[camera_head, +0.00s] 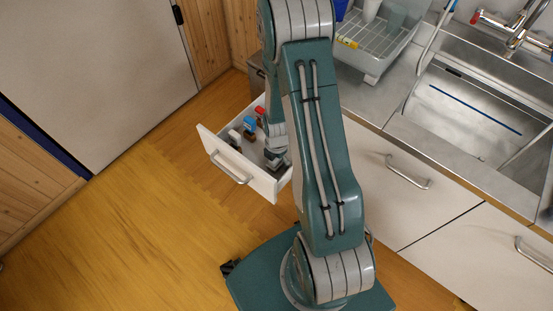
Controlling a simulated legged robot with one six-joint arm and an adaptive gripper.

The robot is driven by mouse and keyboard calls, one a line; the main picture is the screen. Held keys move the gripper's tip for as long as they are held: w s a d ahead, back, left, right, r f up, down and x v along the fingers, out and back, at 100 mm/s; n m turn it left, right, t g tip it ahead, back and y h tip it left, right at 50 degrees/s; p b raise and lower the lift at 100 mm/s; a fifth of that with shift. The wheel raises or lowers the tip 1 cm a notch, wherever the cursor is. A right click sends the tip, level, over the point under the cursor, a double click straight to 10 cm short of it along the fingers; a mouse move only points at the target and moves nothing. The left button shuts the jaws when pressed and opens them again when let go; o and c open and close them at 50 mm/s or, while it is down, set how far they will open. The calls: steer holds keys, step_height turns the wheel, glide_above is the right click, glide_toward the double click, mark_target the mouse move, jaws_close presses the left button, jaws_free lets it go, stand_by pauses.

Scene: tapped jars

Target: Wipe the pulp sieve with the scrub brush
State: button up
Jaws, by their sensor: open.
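My gripper (274,160) reaches down into an open white drawer (236,165) below the counter. It is open; its fingers are small and partly hidden by my own arm. Small items lie in the drawer to the left of and behind my gripper: a red-topped one (260,111), a blue-topped one (249,124) and a whitish one (234,137). I cannot tell whether any of these is the scrub brush, or whether my gripper touches one. I cannot make out the pulp sieve in this view.
A steel sink (470,120) with a tap (515,33) is at the right. A drying rack (375,50) with cups stands on the counter (382,98). A closed drawer front (390,185) lies right of my arm. The wooden floor (130,215) at left is clear.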

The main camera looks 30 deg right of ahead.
steer(key=shift+r, duration=0.5)
steer(key=r, duration=0.6)
steer(key=a+r, duration=0.1)
steer(key=r, duration=0.2)
steer(key=shift+s+a+r, duration=0.1)
steer(key=shift+s+r, duration=0.25)
steer(key=shift+r, duration=0.05)
steer(key=s+a+r+m+t, duration=0.2)
steer(key=s+a+r+m, duration=0.1)
steer(key=r+m, duration=0.4)
steer(key=s+a+r+m+t, duration=0.1)
steer(key=s+a+r+m, duration=0.2)
steer(key=r, duration=0.9)
steer(key=s+a+r+m+t, duration=0.2)
steer(key=s+a+r+m, duration=0.2)
steer(key=r+m, duration=0.5)
steer(key=s+m, duration=0.2)
steer(key=m, duration=0.1)
steer(key=shift+r+t, duration=0.25)
steer(key=shift+t, duration=0.05)
